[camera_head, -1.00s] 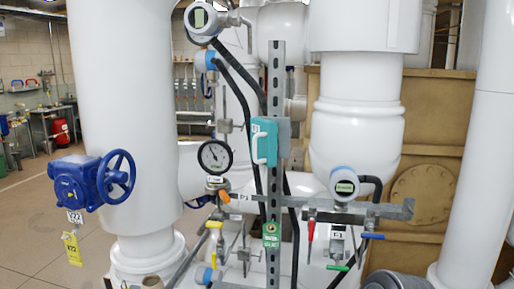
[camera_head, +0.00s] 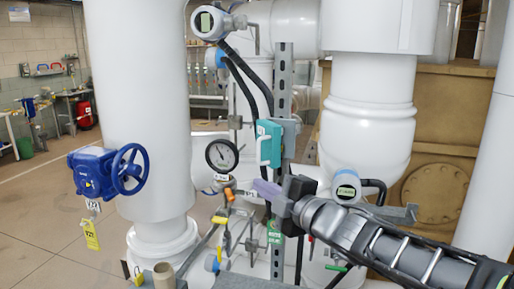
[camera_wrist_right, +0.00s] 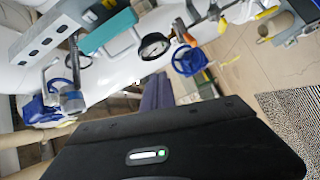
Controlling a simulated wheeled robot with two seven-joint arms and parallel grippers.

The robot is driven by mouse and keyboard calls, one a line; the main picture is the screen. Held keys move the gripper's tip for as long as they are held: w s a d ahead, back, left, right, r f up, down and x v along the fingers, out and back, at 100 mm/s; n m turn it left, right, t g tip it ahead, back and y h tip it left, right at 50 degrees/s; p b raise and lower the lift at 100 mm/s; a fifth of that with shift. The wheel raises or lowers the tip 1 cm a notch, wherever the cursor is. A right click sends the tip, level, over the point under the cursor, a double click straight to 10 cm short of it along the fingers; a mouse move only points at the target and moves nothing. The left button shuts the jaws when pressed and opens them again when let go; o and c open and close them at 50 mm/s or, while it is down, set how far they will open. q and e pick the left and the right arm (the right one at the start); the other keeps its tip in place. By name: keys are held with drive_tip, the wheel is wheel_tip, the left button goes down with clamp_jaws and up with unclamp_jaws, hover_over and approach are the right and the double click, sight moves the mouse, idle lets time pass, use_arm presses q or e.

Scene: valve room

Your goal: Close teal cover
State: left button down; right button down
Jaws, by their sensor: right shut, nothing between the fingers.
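The teal cover (camera_head: 268,143) is upright on a grey metal post, with a white handle on its left side and a grey box behind it. In the right wrist view the teal cover (camera_wrist_right: 107,32) shows tilted near the top, with its pale handle. I cannot tell how far the cover stands from the box. My right gripper (camera_head: 264,188) is shut and empty, its purple fingers pointing left just below the cover, apart from it. Its fingers (camera_wrist_right: 157,94) also show in the right wrist view. My left gripper is not in view.
A pressure gauge (camera_head: 221,155) is left of the cover. The grey post (camera_head: 282,80), black hoses and a lower transmitter (camera_head: 346,186) crowd the area. A blue valve actuator (camera_head: 92,172) is on the left by a big white pipe (camera_head: 138,100). Open floor lies at far left.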

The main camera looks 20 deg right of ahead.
drive_tip(key=r+n, duration=0.1)
drive_tip(key=r, duration=0.1)
drive_tip(key=s+r+n, duration=0.1)
drive_tip(key=r+n, duration=0.1)
drive_tip(key=shift+s+d+r+y, duration=0.15)
drive_tip(key=shift+d+r+y, duration=0.05)
drive_tip(key=shift+r+y, duration=0.1)
drive_tip(key=w+p, duration=0.2)
drive_tip(key=w, duration=0.7)
drive_tip(key=shift+w+d, duration=0.2)
drive_tip(key=shift+w, duration=0.05)
drive_tip(key=shift+p, duration=0.3)
